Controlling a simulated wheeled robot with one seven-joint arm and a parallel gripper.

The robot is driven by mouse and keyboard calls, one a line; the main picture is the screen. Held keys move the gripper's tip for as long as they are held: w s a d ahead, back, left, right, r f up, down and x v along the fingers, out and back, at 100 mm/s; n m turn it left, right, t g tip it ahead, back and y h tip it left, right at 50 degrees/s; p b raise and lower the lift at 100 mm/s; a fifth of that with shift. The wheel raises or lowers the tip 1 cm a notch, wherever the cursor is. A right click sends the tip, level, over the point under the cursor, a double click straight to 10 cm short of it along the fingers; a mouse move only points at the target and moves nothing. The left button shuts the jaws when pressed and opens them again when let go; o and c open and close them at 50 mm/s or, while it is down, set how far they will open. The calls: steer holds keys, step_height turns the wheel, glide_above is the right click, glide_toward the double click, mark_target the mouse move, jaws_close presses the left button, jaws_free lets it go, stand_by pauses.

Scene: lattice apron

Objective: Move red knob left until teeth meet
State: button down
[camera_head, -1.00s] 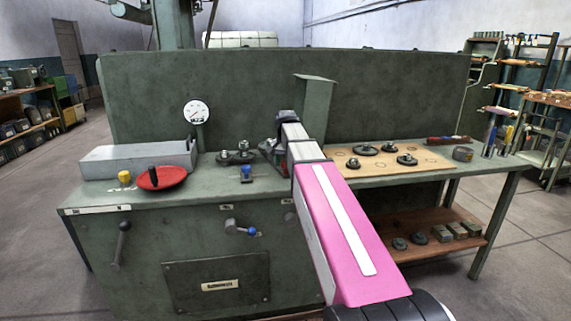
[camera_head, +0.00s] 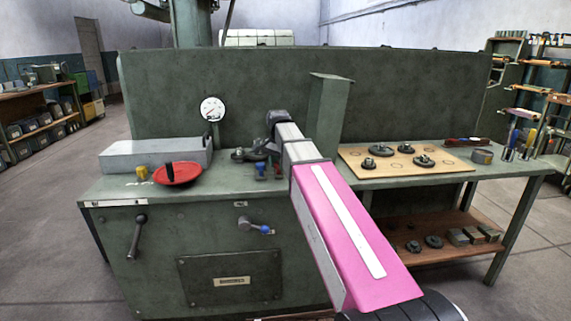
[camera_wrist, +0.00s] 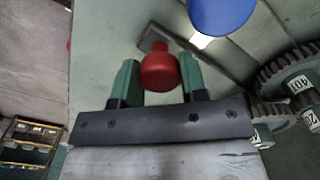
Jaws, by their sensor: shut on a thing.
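The red knob (camera_wrist: 160,72) sits between the two green fingers of my gripper (camera_wrist: 159,66) in the wrist view, and my gripper is shut on it. A dark slotted strip (camera_wrist: 150,36) shows just beyond the knob. In the head view the red knob (camera_head: 278,170) is a small red spot beside a blue knob (camera_head: 261,170). Toothed gears marked with white labels, one of them (camera_wrist: 285,72), lie at the right of the wrist view. Gears (camera_head: 250,154) also show on the bench in the head view, partly behind my arm. I cannot tell whether their teeth touch.
A blue knob (camera_wrist: 222,14) is close ahead and right of my gripper. A wooden board (camera_head: 400,162) with gears is right. A green post (camera_head: 328,115) stands behind my arm.

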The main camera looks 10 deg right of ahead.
steer(key=c, duration=0.7)
jaws_free()
steer(key=shift+r, duration=0.15)
step_height(320, 180, up, 10)
steer(key=shift+r, duration=0.25)
